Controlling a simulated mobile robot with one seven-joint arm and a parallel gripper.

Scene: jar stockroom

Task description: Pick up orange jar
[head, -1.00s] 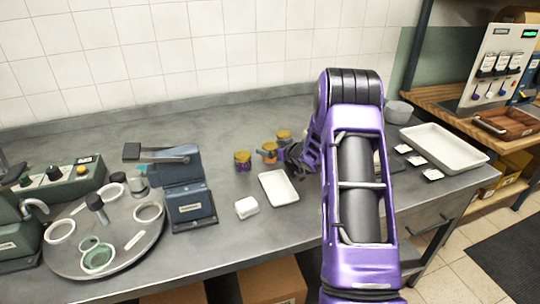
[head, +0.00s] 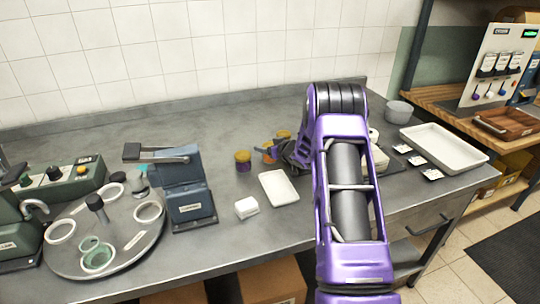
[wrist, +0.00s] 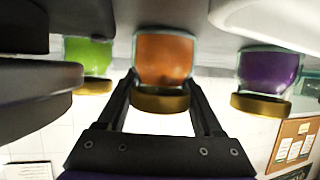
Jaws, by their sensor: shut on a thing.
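The orange jar (wrist: 163,58) has a gold lid and shows upside down in the wrist view, between the two fingers of my gripper (wrist: 162,88). The fingers are shut on it near its lid. In the head view the orange jar (head: 267,154) stands on the steel counter, partly hidden by my gripper (head: 276,151). A purple jar (wrist: 268,72) with a gold lid stands to one side, and it also shows in the head view (head: 243,164). A green jar (wrist: 88,54) stands on the other side, partly covered in the wrist view by a dark part.
A small white tray (head: 292,199) and a white block (head: 246,207) lie on the counter in front of the jars. A blue-grey press (head: 187,190) and a round turntable (head: 145,245) stand to the left. The counter behind the jars is clear.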

